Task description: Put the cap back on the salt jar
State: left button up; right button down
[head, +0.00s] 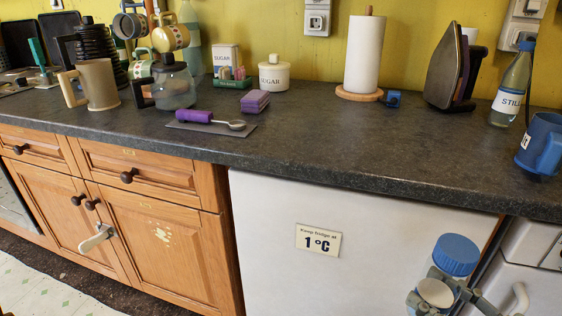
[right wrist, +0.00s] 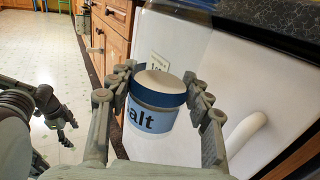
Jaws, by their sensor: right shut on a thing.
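The salt jar (right wrist: 148,122) has a pale blue label reading "alt" in dark letters. My right gripper (right wrist: 160,90) is shut on it, a finger on each side, holding it roughly upright in front of the fridge. A blue cap (head: 457,253) shows at the jar's top in the head view. In the wrist view the top has a dark blue band (right wrist: 158,99) and a pale upper face. A pale round piece below the cap in the head view is unclear. My left gripper (right wrist: 68,131) is open, apparently empty, at the wrist view's left.
The worktop (head: 320,140) has free room at its middle and right front. A sugar jar (head: 274,75), paper towel roll (head: 364,55), iron (head: 447,68), bottle (head: 511,88) and blue mug (head: 541,145) stand on it. The fridge handle (right wrist: 247,133) is close to my right gripper.

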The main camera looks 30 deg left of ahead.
pick_arm(q)
jog(key=shift+d, duration=0.55)
jog(key=shift+c, duration=0.3)
pick_arm(e)
jog(key=shift+r, duration=0.15)
pick_arm(q)
jog(key=shift+c, duration=0.4)
pick_arm(e)
jog(key=shift+r, duration=0.1)
pick_arm(q)
jog(key=w+r+t+b, duration=0.1)
jog(key=w+r+b, duration=0.2)
jog(key=r, duration=1)
jog(key=shift+b, duration=1.1)
pick_arm(e)
jog(key=d+r+m+t+h, duration=0.2)
jog(key=d+r+t, duration=0.1)
jog(key=r, duration=0.6)
jog(key=w+d+r+m+t+h, duration=0.1)
jog(key=d+r+m+t+h, duration=0.2)
jog(key=d+r, duration=0.3)
jog(key=w+d+r+m+t+h, duration=0.1)
jog(key=d+r, duration=0.4)
jog(key=r, duration=0.8)
jog(key=shift+w+r+m+t+h, duration=0.15)
jog(key=shift+w+m+t+h, duration=0.1)
jog(key=shift+m+t+h, duration=0.75)
pick_arm(q)
jog(key=shift+w+d+r, duration=0.1)
